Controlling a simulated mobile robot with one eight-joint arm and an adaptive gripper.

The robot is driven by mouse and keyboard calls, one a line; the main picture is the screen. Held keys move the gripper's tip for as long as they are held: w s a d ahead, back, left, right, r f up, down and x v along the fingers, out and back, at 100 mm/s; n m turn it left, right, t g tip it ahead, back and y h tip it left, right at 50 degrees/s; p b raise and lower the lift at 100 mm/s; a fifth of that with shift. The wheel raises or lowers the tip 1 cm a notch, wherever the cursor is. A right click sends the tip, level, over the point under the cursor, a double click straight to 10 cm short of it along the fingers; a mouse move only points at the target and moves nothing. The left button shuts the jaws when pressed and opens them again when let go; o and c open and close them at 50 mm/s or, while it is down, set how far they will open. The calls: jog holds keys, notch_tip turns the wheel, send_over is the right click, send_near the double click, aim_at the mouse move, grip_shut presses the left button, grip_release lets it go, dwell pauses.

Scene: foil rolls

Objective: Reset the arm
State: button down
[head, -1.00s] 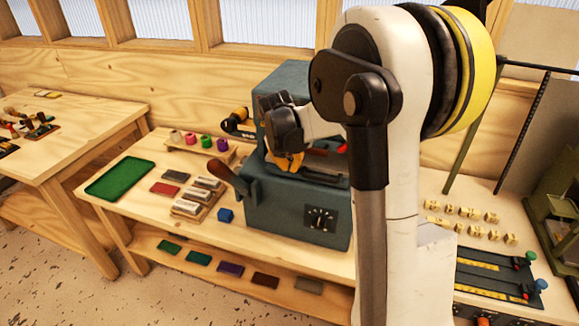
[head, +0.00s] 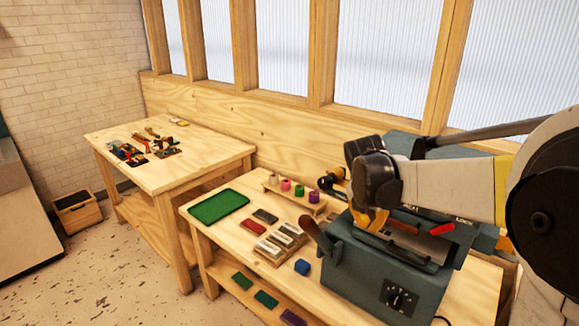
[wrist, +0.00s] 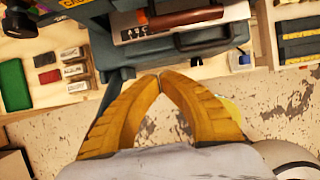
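My gripper (head: 369,221) is at the end of my arm, above the front of the grey-blue press machine (head: 384,275) in the head view. In the wrist view its two yellow fingers (wrist: 160,77) meet at the tips, with nothing visible between them. The wrist view shows the machine (wrist: 197,37) beyond the fingertips, with a brown handle across it, and bare floor below. Whether the fingers touch the machine cannot be told.
A second table (head: 200,165) with tools stands further left. Speckled floor (head: 100,270) is free at the front left.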

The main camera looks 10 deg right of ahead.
jog(key=s+a+f+m+t+y+b, duration=0.1)
jog(key=s+a+f+m+t+b, duration=0.1)
jog(key=s+a+m, duration=0.5)
jog(key=s+a+f+m+t+y+b, duration=0.2)
jog(key=s+a+f+m+b, duration=0.2)
jog(key=s+a+m, duration=0.4)
jog(key=shift+s+m+b, duration=0.6)
jog(key=shift+s+m, duration=2.4)
jog(key=shift+m, duration=2.1)
jog(key=shift+a, duration=0.1)
